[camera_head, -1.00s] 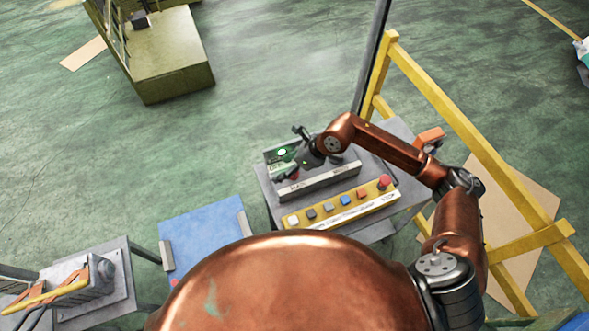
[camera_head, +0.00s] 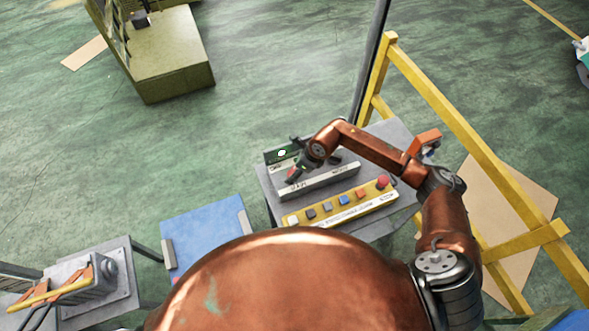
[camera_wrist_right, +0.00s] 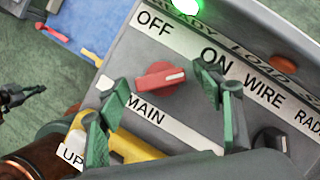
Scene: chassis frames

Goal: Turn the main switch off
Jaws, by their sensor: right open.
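The main switch (camera_wrist_right: 158,78) is a red rotary knob on a sloped grey panel, with MAIN below it and OFF and ON above. Its white mark points right, toward the ON side. My right gripper (camera_wrist_right: 163,85) is open, one green-grey finger on each side of the knob; I see no contact. In the head view my right gripper (camera_head: 299,166) is over the panel's left end and mostly hides the knob. A dark claw-like shape (camera_wrist_right: 15,98) at the wrist view's left edge may be my left gripper; its jaws are unclear.
A green lamp (camera_wrist_right: 183,6) glows above the switch. A black knob (camera_wrist_right: 271,142) sits right of it, under WIRE. A yellow button box (camera_head: 340,206) with a red stop button stands in front. A yellow railing (camera_head: 450,115) is on the right.

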